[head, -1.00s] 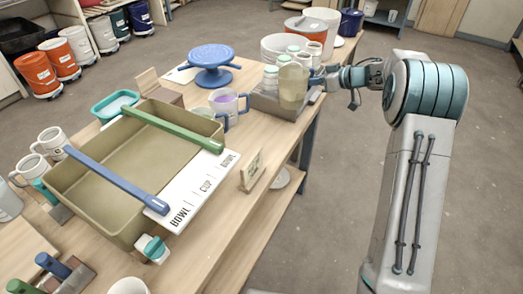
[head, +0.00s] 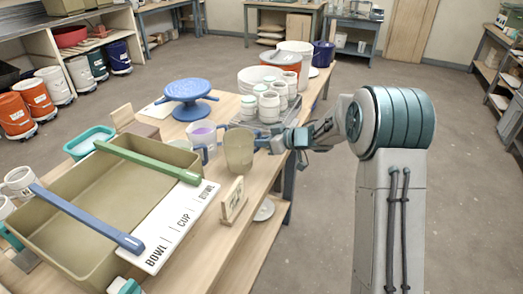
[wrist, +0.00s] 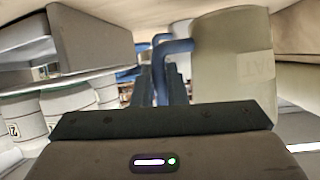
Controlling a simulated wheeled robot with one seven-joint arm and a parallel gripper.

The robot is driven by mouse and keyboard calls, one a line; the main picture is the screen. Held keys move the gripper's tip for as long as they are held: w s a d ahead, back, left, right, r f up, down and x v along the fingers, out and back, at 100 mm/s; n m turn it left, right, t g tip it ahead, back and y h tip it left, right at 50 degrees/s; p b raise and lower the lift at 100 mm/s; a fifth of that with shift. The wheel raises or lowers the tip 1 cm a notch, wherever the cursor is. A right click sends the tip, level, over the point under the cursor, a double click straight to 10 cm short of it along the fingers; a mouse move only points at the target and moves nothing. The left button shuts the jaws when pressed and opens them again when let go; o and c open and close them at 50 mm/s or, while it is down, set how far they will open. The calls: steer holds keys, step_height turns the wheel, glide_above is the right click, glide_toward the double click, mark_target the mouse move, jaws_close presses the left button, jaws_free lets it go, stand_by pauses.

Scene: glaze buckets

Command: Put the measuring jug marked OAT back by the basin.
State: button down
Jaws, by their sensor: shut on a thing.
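The measuring jug (head: 239,152) is a cloudy beige jug, upright in the head view, to the right of the basin (head: 120,190). The basin is a large olive tub with a green and a blue bar across it. My gripper (head: 268,143) is shut on the jug's blue handle, on the jug's right side. In the wrist view the jug (wrist: 225,75) fills the upper right, with faint upside-down lettering that looks like OAT. The handle (wrist: 172,48) sits between the fingers. Whether the jug's base touches the table cannot be told.
A jug with purple contents (head: 203,137) stands close to its left. A small sign (head: 233,200) stands in front, near the table edge. A grey tray (head: 262,127) with several lidded jars lies behind. A blue turntable (head: 187,92) and white board (head: 180,225) are nearby.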

steer(key=shift+f, duration=1.45)
steer(key=shift+f, duration=0.15)
steer(key=c, duration=1.5)
jaws_free()
steer(key=shift+o, duration=0.2)
